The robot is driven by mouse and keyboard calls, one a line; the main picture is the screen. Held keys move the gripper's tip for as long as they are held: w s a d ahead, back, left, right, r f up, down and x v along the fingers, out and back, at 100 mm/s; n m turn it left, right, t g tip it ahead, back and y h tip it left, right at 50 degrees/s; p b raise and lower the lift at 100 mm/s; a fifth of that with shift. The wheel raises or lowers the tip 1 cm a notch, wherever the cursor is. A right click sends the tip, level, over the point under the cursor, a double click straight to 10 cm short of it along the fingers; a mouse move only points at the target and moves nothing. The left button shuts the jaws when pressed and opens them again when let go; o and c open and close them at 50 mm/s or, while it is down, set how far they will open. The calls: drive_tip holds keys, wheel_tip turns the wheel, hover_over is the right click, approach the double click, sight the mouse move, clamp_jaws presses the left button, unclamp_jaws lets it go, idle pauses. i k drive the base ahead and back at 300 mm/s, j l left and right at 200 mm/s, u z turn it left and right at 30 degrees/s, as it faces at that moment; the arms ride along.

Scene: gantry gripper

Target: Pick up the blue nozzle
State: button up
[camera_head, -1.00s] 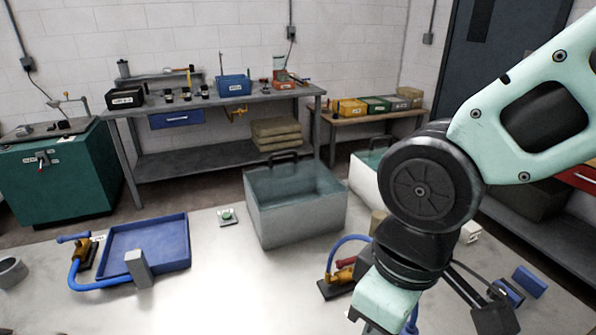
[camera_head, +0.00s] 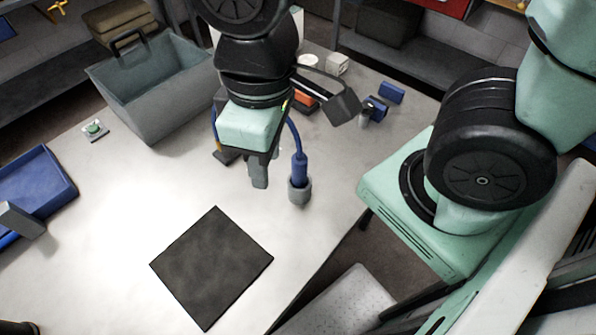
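The blue nozzle (camera_head: 300,170) stands upright in a round grey holder (camera_head: 300,191) on the light table, right of centre. A blue hose rises from its top and curves back behind my arm. My gripper (camera_head: 259,183) points down just left of the nozzle in the picture, with a visible gap between them. Its fingers overlap in this view, so I cannot tell whether they are apart. I see nothing held in it.
A dark square mat (camera_head: 212,266) lies on the table in front. A large grey bin (camera_head: 155,95) stands behind left, near a green button (camera_head: 94,128) and a blue tray (camera_head: 35,187). Small blue blocks (camera_head: 391,92) lie at the right. The table's middle is clear.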

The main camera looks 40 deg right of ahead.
sight(299, 176)
drive_tip(key=j+u, duration=0.4)
drive_tip(key=j, duration=1.25)
drive_tip(key=k+j+z, duration=0.15)
drive_tip(key=z, duration=0.25)
drive_tip(key=k+j+z, duration=0.15)
drive_tip(key=z, duration=0.2)
drive_tip(key=k+z, duration=0.15)
drive_tip(key=z, duration=0.25)
drive_tip(key=k+j+z, duration=0.1)
drive_tip(key=z, duration=0.3)
drive_tip(key=i+l+u, duration=0.2)
drive_tip(key=u, duration=0.25)
drive_tip(key=i+l+u, duration=0.2)
drive_tip(key=u, duration=0.25)
drive_tip(key=i+l+u, duration=0.15)
drive_tip(key=l+u, duration=0.2)
drive_tip(key=u, duration=0.15)
